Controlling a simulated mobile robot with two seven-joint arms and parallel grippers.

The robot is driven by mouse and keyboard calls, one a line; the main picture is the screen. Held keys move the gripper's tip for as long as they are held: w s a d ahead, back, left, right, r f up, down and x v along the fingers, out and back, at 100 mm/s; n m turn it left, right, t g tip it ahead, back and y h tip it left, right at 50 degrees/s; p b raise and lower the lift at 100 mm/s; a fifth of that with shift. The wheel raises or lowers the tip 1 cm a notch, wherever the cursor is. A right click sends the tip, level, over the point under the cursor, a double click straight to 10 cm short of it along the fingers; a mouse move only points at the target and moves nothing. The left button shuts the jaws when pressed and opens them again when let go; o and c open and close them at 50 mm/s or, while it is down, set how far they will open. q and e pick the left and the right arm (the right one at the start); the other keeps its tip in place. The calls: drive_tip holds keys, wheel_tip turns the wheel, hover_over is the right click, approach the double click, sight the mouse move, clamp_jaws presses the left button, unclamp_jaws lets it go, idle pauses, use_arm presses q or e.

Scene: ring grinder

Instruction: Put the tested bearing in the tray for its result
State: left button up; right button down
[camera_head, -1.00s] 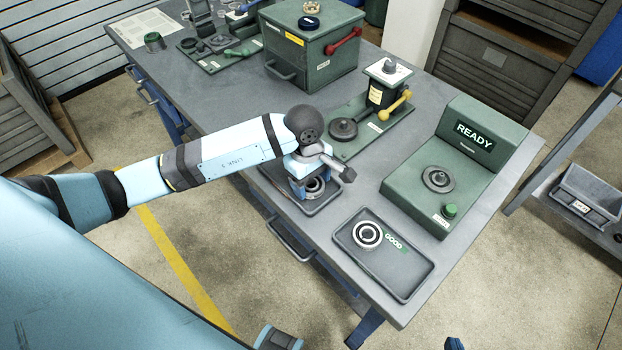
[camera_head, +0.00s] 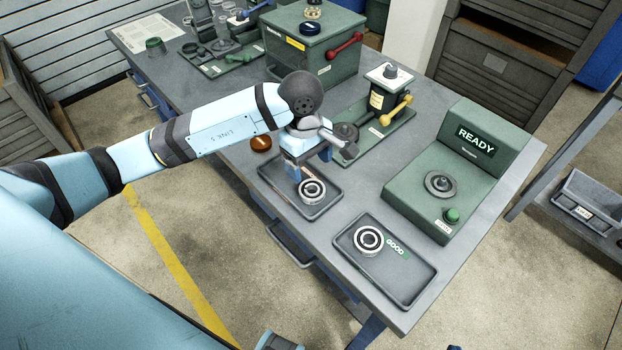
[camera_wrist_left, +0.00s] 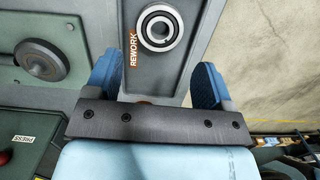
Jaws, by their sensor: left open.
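A steel bearing (camera_head: 312,191) with a dark ring between its races lies flat in the rework tray (camera_head: 326,209). It also shows at the top of the left wrist view (camera_wrist_left: 160,27), beside the orange REWORK lettering (camera_wrist_left: 133,51). My left gripper (camera_head: 308,165) is open and empty, above the back part of this tray, apart from the bearing. Its two blue fingers (camera_wrist_left: 157,82) stand wide apart in the left wrist view. A second bearing (camera_head: 369,239) lies in the GOOD tray (camera_head: 408,287).
The green tester (camera_head: 410,200) with a READY screen (camera_head: 477,141) stands right of the trays. A green press with a yellow lever (camera_head: 398,108) stands behind. A green box with a red lever (camera_head: 345,46) is farther back. An orange-brown disc (camera_head: 261,143) lies near my left arm.

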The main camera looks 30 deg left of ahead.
use_arm(q)
drive_tip(key=shift+w+a+r, duration=0.1)
drive_tip(key=shift+a+r, duration=0.05)
drive_tip(key=shift+r, duration=1)
drive_tip(key=shift+a+r, duration=0.15)
drive_tip(key=shift+r, duration=1)
